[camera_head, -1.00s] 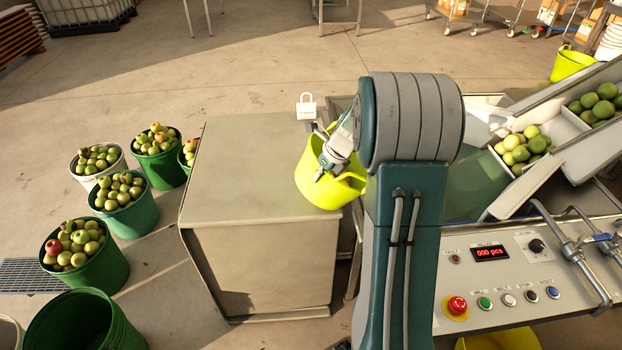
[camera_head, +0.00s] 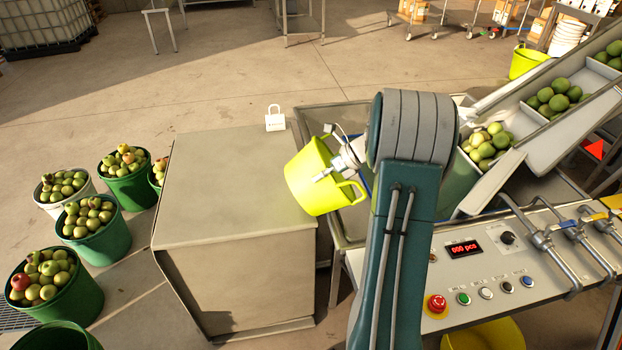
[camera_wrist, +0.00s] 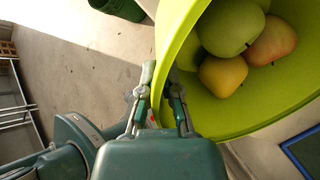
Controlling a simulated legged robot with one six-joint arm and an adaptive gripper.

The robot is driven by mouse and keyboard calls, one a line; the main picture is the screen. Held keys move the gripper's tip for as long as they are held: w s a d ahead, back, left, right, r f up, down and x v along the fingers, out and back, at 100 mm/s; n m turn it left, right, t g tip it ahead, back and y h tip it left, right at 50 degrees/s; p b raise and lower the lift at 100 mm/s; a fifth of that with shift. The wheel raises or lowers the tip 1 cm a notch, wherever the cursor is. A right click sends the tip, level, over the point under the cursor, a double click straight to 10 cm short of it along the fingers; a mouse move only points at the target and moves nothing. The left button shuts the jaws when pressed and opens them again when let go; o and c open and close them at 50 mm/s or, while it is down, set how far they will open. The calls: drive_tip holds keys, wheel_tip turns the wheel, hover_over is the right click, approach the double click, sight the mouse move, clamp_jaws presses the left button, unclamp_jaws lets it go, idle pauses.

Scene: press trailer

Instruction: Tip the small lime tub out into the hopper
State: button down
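The lime tub (camera_head: 312,178) hangs tilted in the head view, at the right edge of the grey counter, its base to the lower left. My gripper (camera_wrist: 168,103) is shut on the tub's rim; the fingers also show in the head view (camera_head: 334,168). In the wrist view the lime tub (camera_wrist: 225,118) has several green and yellow-red apples (camera_wrist: 235,50) inside. The machine's steel-edged basin (camera_head: 312,113), seemingly the hopper, lies beside and behind the tub. My arm hides most of it. A blue edge (camera_wrist: 297,152) shows below the tub.
Green buckets of apples (camera_head: 95,225) stand on the floor at left. The control panel (camera_head: 485,270) and the conveyor (camera_head: 530,130) with green fruit are at right.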

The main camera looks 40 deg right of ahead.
drive_tip(key=s+d+f+t+y, duration=0.2)
drive_tip(key=d+y, duration=0.1)
drive_tip(key=d, duration=0.2)
drive_tip(key=s+d+f+m+t+y, duration=0.1)
drive_tip(key=s+d+f+t+y, duration=0.1)
drive_tip(key=s+d+y, duration=0.1)
drive_tip(key=d+y, duration=0.1)
drive_tip(key=d, duration=0.1)
drive_tip(key=shift+s+d+f, duration=0.15)
drive_tip(key=shift+d+f, duration=0.05)
drive_tip(key=shift+d, duration=0.2)
idle(0.5)
idle(1.1)
